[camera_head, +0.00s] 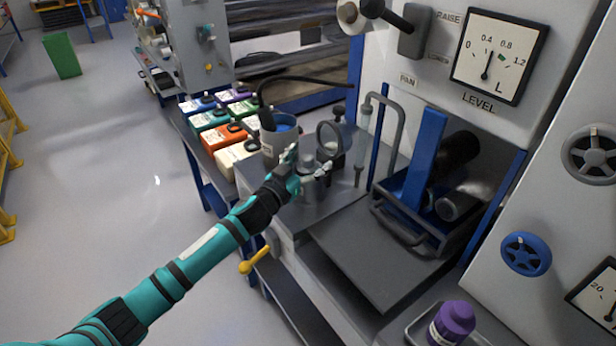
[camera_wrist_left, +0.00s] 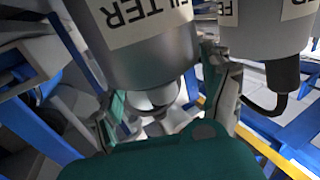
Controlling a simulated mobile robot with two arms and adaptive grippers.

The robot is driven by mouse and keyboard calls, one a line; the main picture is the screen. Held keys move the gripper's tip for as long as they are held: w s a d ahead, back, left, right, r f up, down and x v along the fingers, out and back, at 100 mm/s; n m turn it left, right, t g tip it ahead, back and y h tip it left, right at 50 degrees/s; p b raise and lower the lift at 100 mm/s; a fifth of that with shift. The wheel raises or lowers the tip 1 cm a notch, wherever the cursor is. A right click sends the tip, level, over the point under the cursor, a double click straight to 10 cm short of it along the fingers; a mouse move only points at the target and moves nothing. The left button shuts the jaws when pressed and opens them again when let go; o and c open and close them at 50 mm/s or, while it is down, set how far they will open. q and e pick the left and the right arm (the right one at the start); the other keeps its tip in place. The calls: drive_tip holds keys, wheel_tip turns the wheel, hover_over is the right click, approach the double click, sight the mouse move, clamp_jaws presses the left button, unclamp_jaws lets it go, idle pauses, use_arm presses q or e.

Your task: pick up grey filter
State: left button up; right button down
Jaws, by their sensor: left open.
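The grey filter (camera_head: 310,186) is a small grey cylinder on the machine's ledge, partly hidden by my left gripper (camera_head: 307,164). In the left wrist view the filter (camera_wrist_left: 150,58) is large, upside down in the picture, with a "FILTER" label and a rounded knob at its end. My left gripper (camera_wrist_left: 168,92) is open, with one finger on each side of the knob end. Whether the fingers touch it I cannot tell. My right gripper is not in view.
A labelled grey pot (camera_head: 280,145) with blue contents and a black hose stands close behind the filter. A round lens (camera_head: 329,138) is just beyond. Coloured containers (camera_head: 222,135) line the back left. A dark flat plate (camera_head: 370,255) lies to the right.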

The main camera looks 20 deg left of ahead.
use_arm(q)
clamp_jaws()
idle(0.6)
